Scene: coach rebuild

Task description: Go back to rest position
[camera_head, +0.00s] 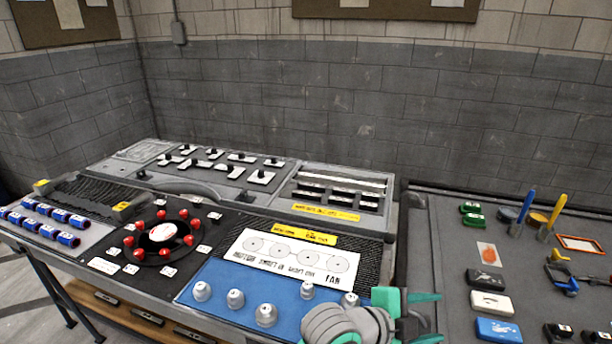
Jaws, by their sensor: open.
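The lower part of my arm is cut off by the picture edge. Whether the gripper touches anything below cannot be told.
A blue mat (240,280) with several silver parts (266,315) lies just left of my gripper. A round black fan (163,240) with red pieces is farther left. The right table (445,225) holds coloured blocks, a blue-handled tool (523,210) and a yellow-handled tool (553,215).

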